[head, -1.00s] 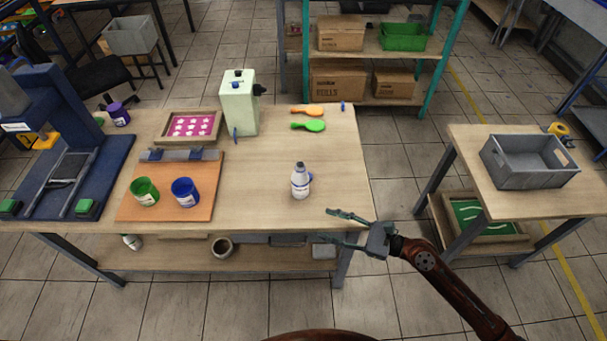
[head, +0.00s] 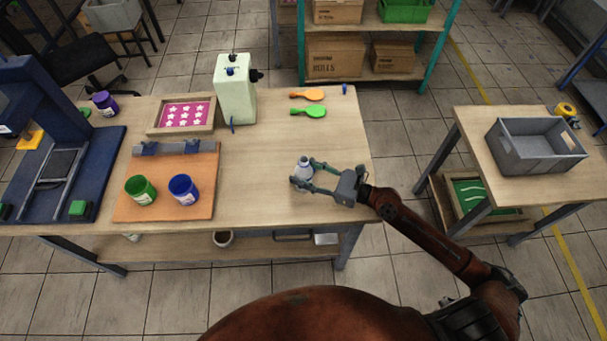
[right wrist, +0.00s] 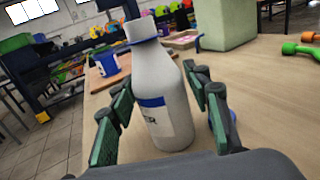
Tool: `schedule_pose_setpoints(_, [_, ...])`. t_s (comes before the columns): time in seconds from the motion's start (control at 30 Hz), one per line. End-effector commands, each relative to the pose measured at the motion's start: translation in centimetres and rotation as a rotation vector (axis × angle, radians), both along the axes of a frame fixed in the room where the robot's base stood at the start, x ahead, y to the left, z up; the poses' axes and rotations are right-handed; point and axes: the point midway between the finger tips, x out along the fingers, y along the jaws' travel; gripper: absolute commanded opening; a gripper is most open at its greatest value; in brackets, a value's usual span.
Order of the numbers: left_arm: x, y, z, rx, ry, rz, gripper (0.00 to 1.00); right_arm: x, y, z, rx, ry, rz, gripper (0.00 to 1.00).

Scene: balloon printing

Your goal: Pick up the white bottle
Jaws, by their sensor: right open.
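The white bottle (head: 304,168) stands upright on the wooden table, partly hidden by my right gripper in the head view. In the right wrist view the bottle (right wrist: 157,85) has a blue collar and a label with a blue band. My right gripper (head: 303,174) is open, with one finger on each side of the bottle. In the wrist view the fingers (right wrist: 160,108) flank the bottle, with a visible gap on the right; whether the left finger touches cannot be told. My left gripper is not in view.
Green (head: 140,190) and blue (head: 184,190) ink cups stand on an orange board (head: 160,212) to the left. A grey crate (head: 540,165) sits on the side table.

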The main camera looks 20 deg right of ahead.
Motion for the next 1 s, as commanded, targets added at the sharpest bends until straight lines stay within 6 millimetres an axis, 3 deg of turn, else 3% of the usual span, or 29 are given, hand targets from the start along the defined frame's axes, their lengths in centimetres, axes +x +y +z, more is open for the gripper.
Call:
schedule_pose_setpoints(0.37, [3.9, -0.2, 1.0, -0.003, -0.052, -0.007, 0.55, 3.0, 3.7, 0.2, 0.002, -0.001, 0.005, 0.45])
schedule_pose_setpoints(0.7, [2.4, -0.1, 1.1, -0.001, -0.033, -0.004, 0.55, 3.5, 4.2, -0.1, -0.001, 0.000, 0.005, 0.45])
schedule_pose_setpoints(1.0, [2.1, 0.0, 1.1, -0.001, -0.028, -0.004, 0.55, 3.5, 4.2, -0.1, -0.001, 0.000, 0.005, 0.24])
